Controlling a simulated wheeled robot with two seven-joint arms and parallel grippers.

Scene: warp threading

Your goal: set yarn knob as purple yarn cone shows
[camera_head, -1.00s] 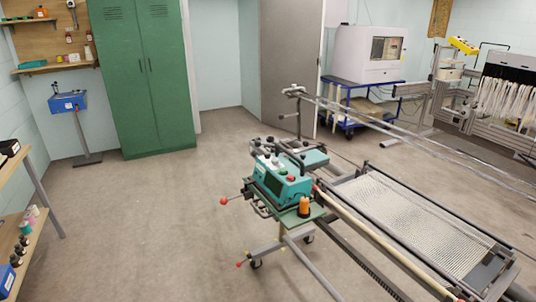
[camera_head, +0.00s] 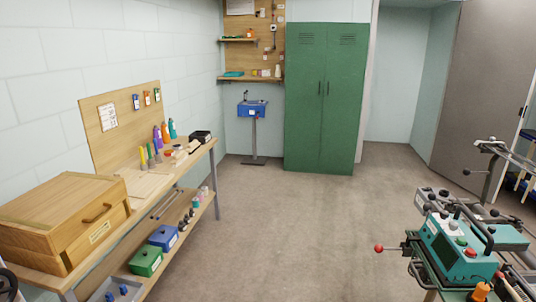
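The teal machine (camera_head: 455,250) stands at the lower right, with dark knobs and levers, a small screen and a red button on top. Which knob is the yarn knob I cannot tell. A purple yarn cone (camera_head: 157,138) appears to stand on the wooden workbench (camera_head: 205,150) at the left, among several coloured cones; it is small in the picture. An orange cone (camera_head: 481,291) sits beside the teal machine at the bottom edge. Neither gripper shows clearly; a dark part at the bottom left corner is too cropped to identify.
A wooden box with a drawer (camera_head: 65,220) sits on the near end of the workbench. Green (camera_head: 146,261) and blue (camera_head: 163,237) boxes stand on its lower shelf. A green cabinet (camera_head: 325,95) and a blue stand (camera_head: 252,108) are at the back. The middle floor is clear.

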